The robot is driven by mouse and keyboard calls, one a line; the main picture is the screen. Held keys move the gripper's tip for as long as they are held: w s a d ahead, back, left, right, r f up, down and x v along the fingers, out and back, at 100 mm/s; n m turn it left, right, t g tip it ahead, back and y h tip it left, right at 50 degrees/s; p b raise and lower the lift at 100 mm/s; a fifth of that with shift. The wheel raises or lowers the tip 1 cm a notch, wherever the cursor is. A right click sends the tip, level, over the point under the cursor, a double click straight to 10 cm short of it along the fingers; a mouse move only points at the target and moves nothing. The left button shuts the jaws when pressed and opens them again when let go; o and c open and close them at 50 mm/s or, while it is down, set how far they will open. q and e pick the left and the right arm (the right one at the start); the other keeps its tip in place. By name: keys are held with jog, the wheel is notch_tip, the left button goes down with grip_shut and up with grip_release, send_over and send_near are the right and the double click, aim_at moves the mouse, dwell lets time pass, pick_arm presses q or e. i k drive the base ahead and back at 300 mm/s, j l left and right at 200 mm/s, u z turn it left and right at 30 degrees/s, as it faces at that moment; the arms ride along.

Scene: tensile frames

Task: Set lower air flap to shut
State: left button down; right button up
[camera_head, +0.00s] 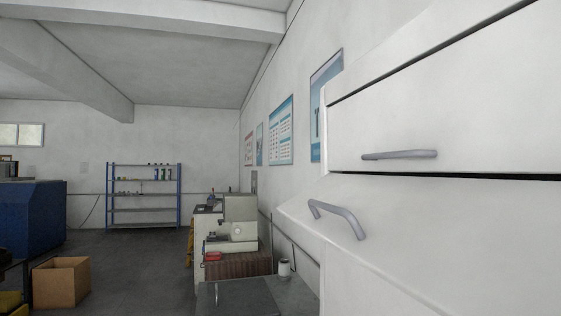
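A white cabinet fills the right side of the head view, close to me. Its upper flap (470,110) has a grey bar handle (399,155) and lies nearly flush with the cabinet front. The lower flap (440,240) has a grey curved handle (338,217). It sticks out at an angle from the front, tilted open, with a dark gap (480,176) along its top edge. Neither of my grippers is in view.
A bench with a grey machine (238,222) stands along the right wall beyond the cabinet. A cardboard box (61,282) sits on the floor at left, near a blue machine (32,215). A blue shelf (144,195) stands at the back. Floor between is clear.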

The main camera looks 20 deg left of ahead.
aim_at(455, 247)
jog(key=k+l, duration=0.15)
jog(key=k, duration=0.25)
jog(key=k+l, duration=0.2)
jog(key=k, duration=0.2)
jog(key=k+l+z, duration=0.1)
jog(key=k, duration=0.3)
